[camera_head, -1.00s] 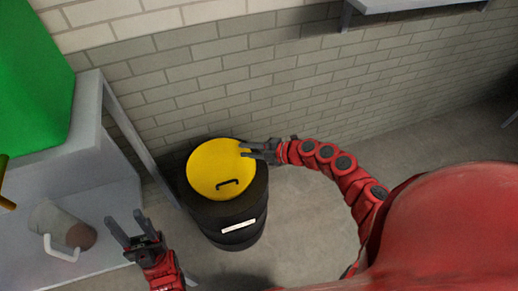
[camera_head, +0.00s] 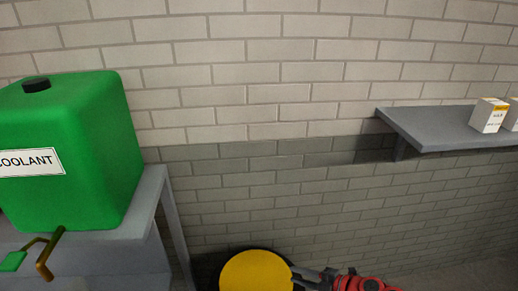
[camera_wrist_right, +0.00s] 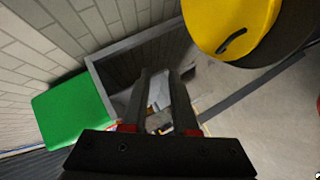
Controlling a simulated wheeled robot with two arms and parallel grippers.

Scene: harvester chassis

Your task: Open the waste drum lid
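The waste drum's yellow lid (camera_head: 256,273) is cut off by the bottom edge of the head view. In the right wrist view the lid (camera_wrist_right: 222,22), with its dark handle (camera_wrist_right: 232,42), lies on the dark drum (camera_wrist_right: 287,42) at the upper right. My right gripper (camera_head: 303,275) is at the lid's right edge in the head view; I cannot tell whether it touches. In the right wrist view its two fingers (camera_wrist_right: 161,72) are apart with nothing between them, and the lid is off to their right. My left gripper is out of view.
A green coolant tank (camera_head: 85,150) with a tap stands on a grey bench (camera_head: 150,205) at the left. A grey wall shelf (camera_head: 440,128) with small boxes (camera_head: 489,115) is at the right. A brick wall is behind the drum.

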